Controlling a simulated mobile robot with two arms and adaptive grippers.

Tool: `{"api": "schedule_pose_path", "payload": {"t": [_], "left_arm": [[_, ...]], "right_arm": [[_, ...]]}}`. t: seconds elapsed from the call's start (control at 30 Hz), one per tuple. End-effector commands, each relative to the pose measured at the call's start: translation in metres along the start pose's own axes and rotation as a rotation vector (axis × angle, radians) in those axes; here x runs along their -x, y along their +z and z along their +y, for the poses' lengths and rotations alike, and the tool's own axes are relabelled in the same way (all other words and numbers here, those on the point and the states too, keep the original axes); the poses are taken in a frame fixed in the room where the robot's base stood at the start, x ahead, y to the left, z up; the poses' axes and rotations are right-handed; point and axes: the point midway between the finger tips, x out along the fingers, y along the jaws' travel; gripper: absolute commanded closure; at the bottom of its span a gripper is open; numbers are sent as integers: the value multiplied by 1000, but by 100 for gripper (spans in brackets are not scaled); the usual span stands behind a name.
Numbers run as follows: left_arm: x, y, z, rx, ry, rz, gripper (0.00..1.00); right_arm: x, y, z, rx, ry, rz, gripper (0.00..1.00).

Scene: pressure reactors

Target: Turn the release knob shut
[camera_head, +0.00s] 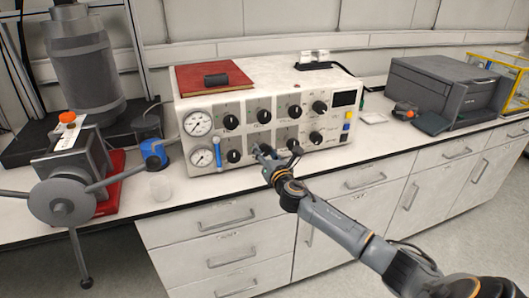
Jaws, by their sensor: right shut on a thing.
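A white control box (352,138) stands on the bench, with two rows of black knobs and two round gauges on its front. My right gripper (265,154) reaches in from the lower right to the lower row. It is shut on a black knob there, and its fingers hide most of that knob. The labels are too small to read, so I cannot tell from them which knob is the release knob. Another lower-row knob (233,156) shows just left of the gripper. My left gripper is not in view.
A grey handwheel (61,203) with long spokes juts out at the left. A red book (213,77) lies on top of the box. A dark printer (446,88) stands at the right.

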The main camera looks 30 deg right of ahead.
Motion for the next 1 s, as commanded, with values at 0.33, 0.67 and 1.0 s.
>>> {"api": "schedule_pose_path", "payload": {"t": [0.33, 0.67, 1.0], "left_arm": [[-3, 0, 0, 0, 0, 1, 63], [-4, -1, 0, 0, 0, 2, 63], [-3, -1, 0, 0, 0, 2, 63]], "right_arm": [[0, 0, 0, -296, -1, -1, 92], [0, 1, 1, -610, -1, -2, 92], [0, 2, 1, -934, -1, -3, 92]]}}
